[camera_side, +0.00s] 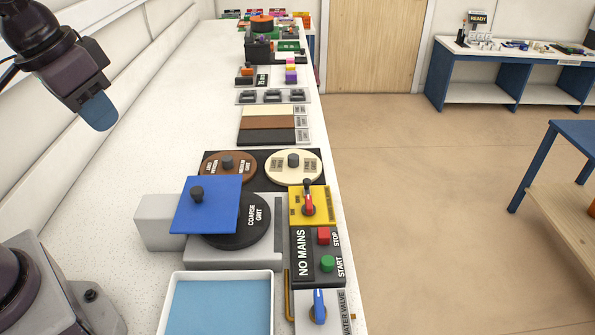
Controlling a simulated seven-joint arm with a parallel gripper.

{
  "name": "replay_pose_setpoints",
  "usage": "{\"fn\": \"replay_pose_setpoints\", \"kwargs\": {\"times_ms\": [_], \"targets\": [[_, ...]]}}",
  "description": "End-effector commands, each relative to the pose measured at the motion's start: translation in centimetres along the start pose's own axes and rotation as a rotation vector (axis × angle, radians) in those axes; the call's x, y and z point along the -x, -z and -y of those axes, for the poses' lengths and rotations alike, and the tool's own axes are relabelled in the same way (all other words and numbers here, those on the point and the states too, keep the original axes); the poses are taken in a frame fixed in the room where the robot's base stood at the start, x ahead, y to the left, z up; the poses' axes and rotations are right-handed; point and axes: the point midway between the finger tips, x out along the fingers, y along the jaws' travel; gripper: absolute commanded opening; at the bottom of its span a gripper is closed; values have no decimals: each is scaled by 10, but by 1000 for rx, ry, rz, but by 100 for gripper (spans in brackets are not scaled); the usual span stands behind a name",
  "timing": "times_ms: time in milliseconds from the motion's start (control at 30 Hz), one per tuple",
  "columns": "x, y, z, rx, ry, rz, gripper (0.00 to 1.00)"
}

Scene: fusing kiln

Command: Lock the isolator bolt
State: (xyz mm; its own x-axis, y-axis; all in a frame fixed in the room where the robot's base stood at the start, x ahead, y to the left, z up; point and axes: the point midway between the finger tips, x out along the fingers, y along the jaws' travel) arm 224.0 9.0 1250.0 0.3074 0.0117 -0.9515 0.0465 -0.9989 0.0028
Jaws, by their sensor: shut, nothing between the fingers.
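The isolator is a yellow plate (321,214) at the right edge of the bench, just above the NO MAINS panel in the picture. A red handle (308,204) stands on it, roughly upright in the picture. A small black knob (307,184) shows at the handle's upper end. I cannot tell which part is the bolt or whether it is locked. My gripper (99,112) is at the upper left, high above the bench and well apart from the isolator. Its blue fingers are shut and empty.
A blue plate with a knob (208,215) lies over the black COARSE GRIT disc (251,221), left of the isolator. The NO MAINS panel (302,254) has a red STOP and a green START button (327,263). A blue-handled water valve (319,305) and a white tray (273,275) are near the front.

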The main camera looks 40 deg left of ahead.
Motion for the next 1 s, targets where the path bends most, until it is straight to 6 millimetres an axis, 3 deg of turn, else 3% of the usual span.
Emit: {"fn": "replay_pose_setpoints", "kwargs": {"times_ms": [467,767,1000], "targets": [[-79,104,11,311,-33,239,0],[-159,160,21,648,-51,360,0],[-235,194,30,991,-56,450,0]]}}
